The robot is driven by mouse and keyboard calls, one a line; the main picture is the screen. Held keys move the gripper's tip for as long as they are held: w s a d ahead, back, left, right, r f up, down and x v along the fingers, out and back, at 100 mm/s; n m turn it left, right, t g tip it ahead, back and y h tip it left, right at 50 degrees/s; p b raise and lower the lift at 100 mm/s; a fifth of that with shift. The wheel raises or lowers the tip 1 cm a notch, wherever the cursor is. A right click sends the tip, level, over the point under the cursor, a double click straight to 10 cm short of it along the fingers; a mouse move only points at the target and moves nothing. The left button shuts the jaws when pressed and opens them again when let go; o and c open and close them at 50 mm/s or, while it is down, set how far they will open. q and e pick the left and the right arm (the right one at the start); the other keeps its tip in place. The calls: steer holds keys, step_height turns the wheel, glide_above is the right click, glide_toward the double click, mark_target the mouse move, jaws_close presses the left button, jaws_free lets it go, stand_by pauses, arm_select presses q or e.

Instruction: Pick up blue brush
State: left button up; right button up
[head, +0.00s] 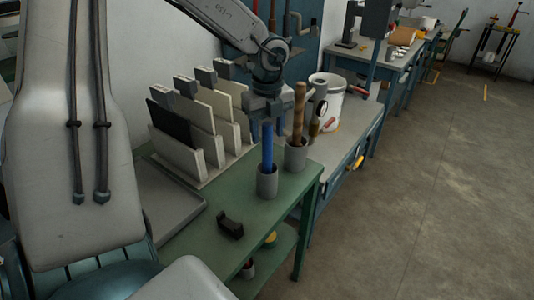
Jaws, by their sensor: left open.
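The blue brush (267,148) stands upright in a grey cup (267,183) on the green table, with only its blue handle showing. My left gripper (267,122) points down at the top of the handle. Its jaws are open, with the handle's upper end between or just behind the fingers; I cannot tell whether they touch it. The brush's lower end is hidden in the cup. My right gripper is not in view.
A second grey cup (295,156) holding a brown wooden handle (299,115) stands close on the right. A rack of upright panels (195,130) is on the left. A small black holder (230,226) lies in front on the green table (277,212). A white bucket (328,98) stands behind.

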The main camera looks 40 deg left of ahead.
mark_target(267, 139)
arm_select(q)
step_height(267, 139, down, 2)
steer(key=shift+p, duration=0.3)
steer(key=shift+w+a+f, duration=0.1)
steer(key=shift+f, duration=0.5)
steer(key=shift+r, duration=0.1)
steer(key=shift+c, duration=1.3)
steer(key=c, duration=0.8)
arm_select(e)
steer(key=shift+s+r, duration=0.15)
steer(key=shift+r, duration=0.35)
